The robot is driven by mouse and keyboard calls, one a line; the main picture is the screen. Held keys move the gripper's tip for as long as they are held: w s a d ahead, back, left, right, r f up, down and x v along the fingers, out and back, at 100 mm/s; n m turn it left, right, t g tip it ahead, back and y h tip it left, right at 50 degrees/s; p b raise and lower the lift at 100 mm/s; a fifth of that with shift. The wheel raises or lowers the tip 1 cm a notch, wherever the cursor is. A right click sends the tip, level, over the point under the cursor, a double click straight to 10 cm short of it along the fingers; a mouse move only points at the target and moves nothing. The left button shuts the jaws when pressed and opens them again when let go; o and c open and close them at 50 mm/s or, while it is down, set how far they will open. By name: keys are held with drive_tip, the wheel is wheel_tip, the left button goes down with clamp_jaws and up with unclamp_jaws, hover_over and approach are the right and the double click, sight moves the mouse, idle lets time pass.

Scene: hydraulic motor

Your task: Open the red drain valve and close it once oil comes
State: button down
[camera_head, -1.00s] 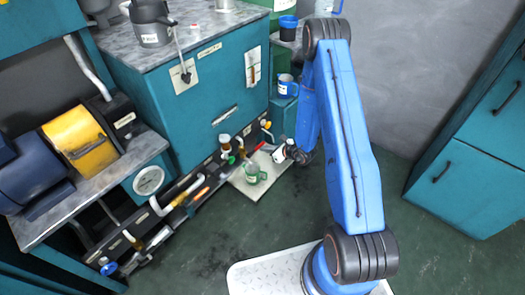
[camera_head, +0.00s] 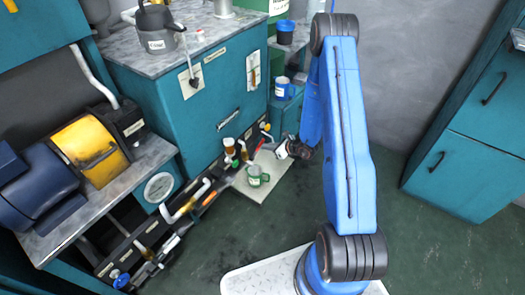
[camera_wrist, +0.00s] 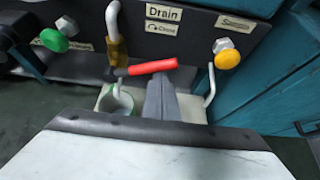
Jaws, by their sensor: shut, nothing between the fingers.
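The red drain valve lever (camera_wrist: 152,67) lies nearly level under the "Drain" label in the wrist view; it also shows as a small red bar in the head view (camera_head: 258,149). In the head view my gripper (camera_head: 284,151) is right of the lever. A green and white mug (camera_head: 255,176) stands below, partly hidden in the wrist view (camera_wrist: 116,100). No oil stream is discernible.
A yellow knob (camera_wrist: 227,54) is right of the lever and a green knob (camera_wrist: 55,40) is left. The mug stands on a pale board (camera_head: 243,188). Pipes run along the cabinet base. The dark floor (camera_head: 410,235) at right is clear.

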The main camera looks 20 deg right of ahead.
drive_tip(key=shift+s+a+r, duration=0.15)
drive_tip(key=shift+a+r, duration=0.1)
drive_tip(key=shift+r, duration=0.25)
drive_tip(key=shift+s+a+r, duration=0.15)
drive_tip(key=shift+a+r, duration=0.05)
drive_tip(key=shift+r, duration=0.4)
wheel_tip(320, 180, down, 3)
drive_tip(key=d, duration=0.3)
drive_tip(key=s+d+r, duration=0.1)
drive_tip(key=s+r, duration=0.2)
drive_tip(key=s, duration=0.5)
drive_tip(key=shift+d+r, duration=0.35)
drive_tip(key=shift+d, duration=0.05)
drive_tip(key=shift+s, duration=0.1)
idle(5.1)
